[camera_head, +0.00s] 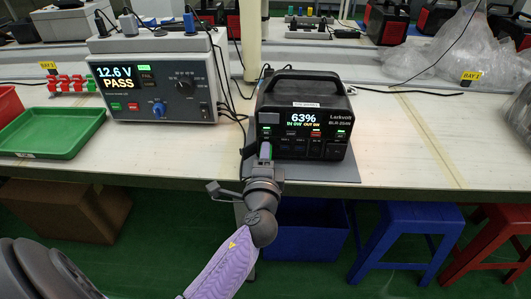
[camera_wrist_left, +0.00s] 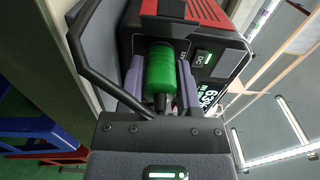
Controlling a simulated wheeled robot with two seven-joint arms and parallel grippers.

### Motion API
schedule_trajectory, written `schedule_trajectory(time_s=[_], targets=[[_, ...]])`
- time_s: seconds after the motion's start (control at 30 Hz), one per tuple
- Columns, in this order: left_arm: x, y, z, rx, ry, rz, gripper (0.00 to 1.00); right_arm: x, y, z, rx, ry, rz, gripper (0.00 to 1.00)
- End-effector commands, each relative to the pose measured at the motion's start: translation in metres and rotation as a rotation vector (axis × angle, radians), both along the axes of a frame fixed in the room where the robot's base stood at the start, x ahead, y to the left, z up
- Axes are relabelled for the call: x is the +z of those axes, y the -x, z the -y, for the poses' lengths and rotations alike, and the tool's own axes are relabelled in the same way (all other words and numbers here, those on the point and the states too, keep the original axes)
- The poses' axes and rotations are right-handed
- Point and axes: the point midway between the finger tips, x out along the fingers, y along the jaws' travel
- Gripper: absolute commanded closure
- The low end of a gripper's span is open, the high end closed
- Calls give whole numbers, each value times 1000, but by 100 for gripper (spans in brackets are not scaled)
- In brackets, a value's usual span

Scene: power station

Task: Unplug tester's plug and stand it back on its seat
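The tester (camera_head: 155,85) stands on the bench at left, its screen reading 12.6 V PASS. On its top are upright plugs, including a blue one (camera_head: 190,22) at right and a grey-blue one (camera_head: 128,22). The black power station (camera_head: 300,115) stands right of it, reading 63%, IN 0W, OUT 0W. My left gripper (camera_head: 265,158) is at the station's lower left front. In the left wrist view a green plug (camera_wrist_left: 161,70) sits between its fingers, which appear closed on it. The plug's far end meets the station's front; how deep it sits is hidden. My right gripper is not in view.
A green tray (camera_head: 40,132) and red clips (camera_head: 70,85) lie left of the tester. Dark cables (camera_head: 232,105) run between tester and station. Blue and red stools (camera_head: 410,220) stand below.

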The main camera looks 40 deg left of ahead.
Motion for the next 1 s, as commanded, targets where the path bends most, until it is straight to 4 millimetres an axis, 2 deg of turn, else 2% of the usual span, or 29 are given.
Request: schedule_trajectory(time_s=[0.03, 0.17, 0.2, 0.77, 1.0], targets=[[0, 0, 0, 0, 0, 0, 71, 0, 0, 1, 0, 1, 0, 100], [0, 0, 0, 0, 0, 0, 98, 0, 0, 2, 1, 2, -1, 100], [0, 0, 0, 0, 0, 0, 100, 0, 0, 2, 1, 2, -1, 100], [0, 2, 1, -1, 0, 0, 100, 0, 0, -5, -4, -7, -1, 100], [0, 13, 8, -1, 1, -1, 100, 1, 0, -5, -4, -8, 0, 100]])
